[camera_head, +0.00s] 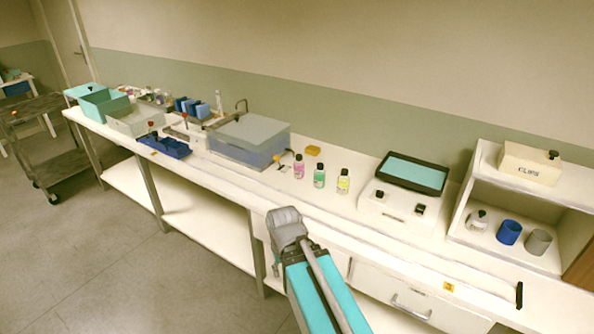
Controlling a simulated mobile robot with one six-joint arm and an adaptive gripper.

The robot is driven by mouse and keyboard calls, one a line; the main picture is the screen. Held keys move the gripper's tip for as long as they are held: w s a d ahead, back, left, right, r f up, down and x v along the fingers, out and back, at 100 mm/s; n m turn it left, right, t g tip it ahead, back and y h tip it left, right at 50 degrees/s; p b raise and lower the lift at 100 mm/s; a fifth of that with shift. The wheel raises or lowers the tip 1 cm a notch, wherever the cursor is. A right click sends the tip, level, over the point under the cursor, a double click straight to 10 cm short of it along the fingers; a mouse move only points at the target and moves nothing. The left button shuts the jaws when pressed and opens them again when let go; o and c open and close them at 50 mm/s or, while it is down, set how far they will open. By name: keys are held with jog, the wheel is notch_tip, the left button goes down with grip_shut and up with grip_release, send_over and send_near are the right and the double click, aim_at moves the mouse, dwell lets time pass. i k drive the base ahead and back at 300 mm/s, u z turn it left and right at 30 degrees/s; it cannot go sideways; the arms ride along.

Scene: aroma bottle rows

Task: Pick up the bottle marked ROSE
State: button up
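Three small bottles with dark caps stand upright in a row on the white bench: a pink bottle (298,168), a green bottle (319,179) and a yellow bottle (343,183). Each carries a pale label, but the writing is too small to read, so I cannot tell which is marked ROSE. My teal arm rises from the bottom of the picture to a grey joint in front of the bench, apart from the bottles. I see no gripper fingers.
A large box with a grey lid (250,131) stands left of the bottles. A white device with a dark-framed teal panel (412,174) stands right of them, then a shelf unit (490,152) with cups. The bench front before the bottles is clear.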

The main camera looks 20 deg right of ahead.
aim_at(299, 166)
jog(key=z, duration=0.1)
jog(key=i, duration=1)
jog(key=u, duration=0.1)
